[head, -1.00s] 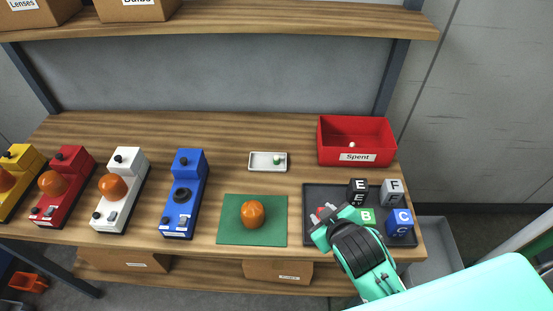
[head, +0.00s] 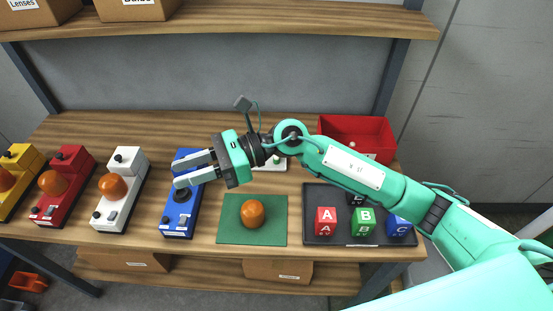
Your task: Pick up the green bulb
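A small white tray (head: 268,167) stands at the back middle of the bench, partly hidden behind my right arm. The green bulb in it is mostly or fully covered by my arm, so I cannot make it out clearly. My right gripper (head: 177,174) is open and empty, its two fingers pointing left above the blue lamp unit (head: 181,222). The blue unit shows a dark open ring and no orange dome. My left gripper is not in view.
An orange dome (head: 252,213) sits on a green mat (head: 231,235). White, red and yellow units with domes stand left. Lettered cubes sit on a dark tray (head: 312,198) at right. A red bin (head: 345,125) stands behind my arm, below an upper shelf (head: 230,24).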

